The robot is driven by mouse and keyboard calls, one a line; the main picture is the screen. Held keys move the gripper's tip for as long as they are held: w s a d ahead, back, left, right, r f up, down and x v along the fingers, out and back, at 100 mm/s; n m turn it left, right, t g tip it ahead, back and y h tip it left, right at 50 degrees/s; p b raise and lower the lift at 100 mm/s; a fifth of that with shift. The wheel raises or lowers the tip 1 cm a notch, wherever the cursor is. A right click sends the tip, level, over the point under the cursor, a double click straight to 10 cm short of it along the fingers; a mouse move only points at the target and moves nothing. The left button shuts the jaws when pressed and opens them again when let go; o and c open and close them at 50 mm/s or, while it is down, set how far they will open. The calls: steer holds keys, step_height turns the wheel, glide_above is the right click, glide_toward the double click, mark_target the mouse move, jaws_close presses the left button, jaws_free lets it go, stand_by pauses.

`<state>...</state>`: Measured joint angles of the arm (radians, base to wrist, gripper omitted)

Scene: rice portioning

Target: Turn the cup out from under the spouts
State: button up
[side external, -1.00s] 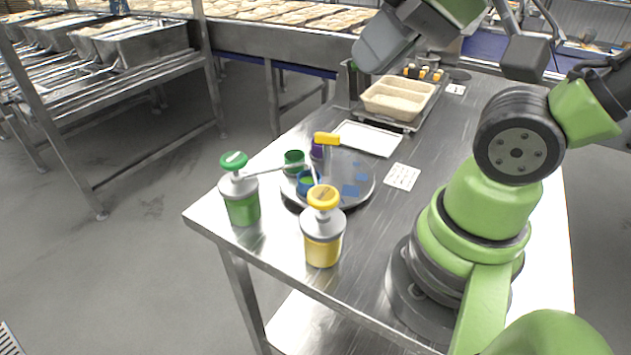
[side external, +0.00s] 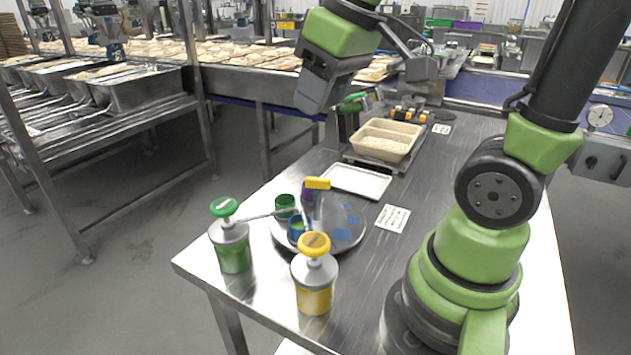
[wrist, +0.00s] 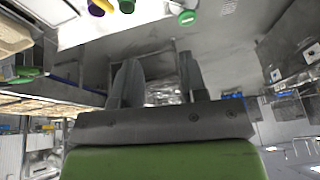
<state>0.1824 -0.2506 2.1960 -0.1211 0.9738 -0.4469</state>
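A round grey turntable (side external: 345,239) with blue patches carries a green cup (side external: 285,204), a blue cup (side external: 296,229) and a purple cup (side external: 307,197) with a yellow handle (side external: 317,183). The blue cup shows green inside. A green pump bottle (side external: 233,250) and a yellow pump bottle (side external: 313,296) stand at the turntable's near side. The green pump's thin spout reaches toward the cups; the yellow pump's head partly hides the blue cup's surroundings. My gripper (side external: 312,100) hangs in the air beyond the turntable, clear of the cups. In the wrist view its fingers (wrist: 158,82) are apart, with nothing between them.
A white tray (side external: 358,194) lies behind the turntable. A beige two-part container (side external: 385,153) stands farther back on a metal stand. A printed card (side external: 393,218) lies right of the turntable. A metal rack with deep pans (side external: 150,95) stands to the left across open floor.

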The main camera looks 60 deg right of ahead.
steer(key=w+d+f+n+g, duration=0.2)
steer(key=w+d+f, duration=0.2)
steer(key=d, duration=0.1)
steer(key=n+g, duration=0.2)
steer(key=n, duration=0.1)
glide_above(318, 178)
step_height(318, 178, down, 7)
steer(key=shift+r, duration=0.1)
step_height(318, 178, down, 9)
steer(key=shift+a+r, duration=0.1)
steer(key=shift+c, duration=0.4)
jaws_close()
